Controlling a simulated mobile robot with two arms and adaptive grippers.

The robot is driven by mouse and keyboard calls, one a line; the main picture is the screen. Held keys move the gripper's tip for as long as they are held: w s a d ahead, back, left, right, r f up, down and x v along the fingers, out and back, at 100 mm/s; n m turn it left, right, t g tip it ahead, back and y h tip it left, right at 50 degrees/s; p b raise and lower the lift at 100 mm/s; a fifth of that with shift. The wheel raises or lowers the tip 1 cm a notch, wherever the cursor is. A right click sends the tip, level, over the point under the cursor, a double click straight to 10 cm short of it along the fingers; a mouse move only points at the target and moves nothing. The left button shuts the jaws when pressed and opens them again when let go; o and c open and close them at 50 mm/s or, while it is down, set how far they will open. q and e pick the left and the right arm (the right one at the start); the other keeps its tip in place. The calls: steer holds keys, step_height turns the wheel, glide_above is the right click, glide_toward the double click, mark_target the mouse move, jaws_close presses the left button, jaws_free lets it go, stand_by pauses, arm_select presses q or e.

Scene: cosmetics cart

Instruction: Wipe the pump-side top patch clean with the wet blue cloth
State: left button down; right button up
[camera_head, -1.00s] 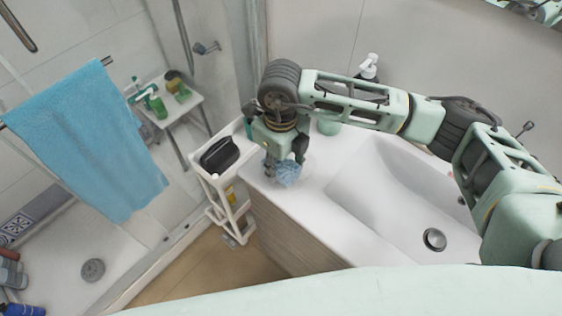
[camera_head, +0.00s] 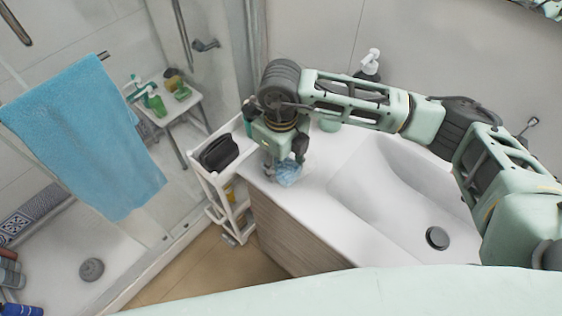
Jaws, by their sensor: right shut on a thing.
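My right gripper (camera_head: 283,160) points down over the left end of the white sink top (camera_head: 318,185). It is shut on a crumpled blue cloth (camera_head: 288,175), which is at the counter surface beside the basin. The gripper hides part of the cloth and the patch under it, so I cannot tell how clean that spot is. A pump bottle (camera_head: 370,64) with a white head stands at the back of the counter, partly behind my right arm. My left gripper does not show.
A narrow white cart (camera_head: 233,190) with a black case (camera_head: 219,153) on top stands left of the vanity. The basin with its drain (camera_head: 437,238) lies to the right. A blue towel (camera_head: 90,135) hangs at left.

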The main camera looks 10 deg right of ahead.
steer(key=shift+w+d+r+b, duration=0.1)
steer(key=shift+w+d+b, duration=0.4)
steer(key=shift+w+d, duration=0.3)
steer(key=shift+w+d+b, duration=0.45)
steer(key=shift+w+d, duration=0.15)
steer(key=shift+d, duration=0.35)
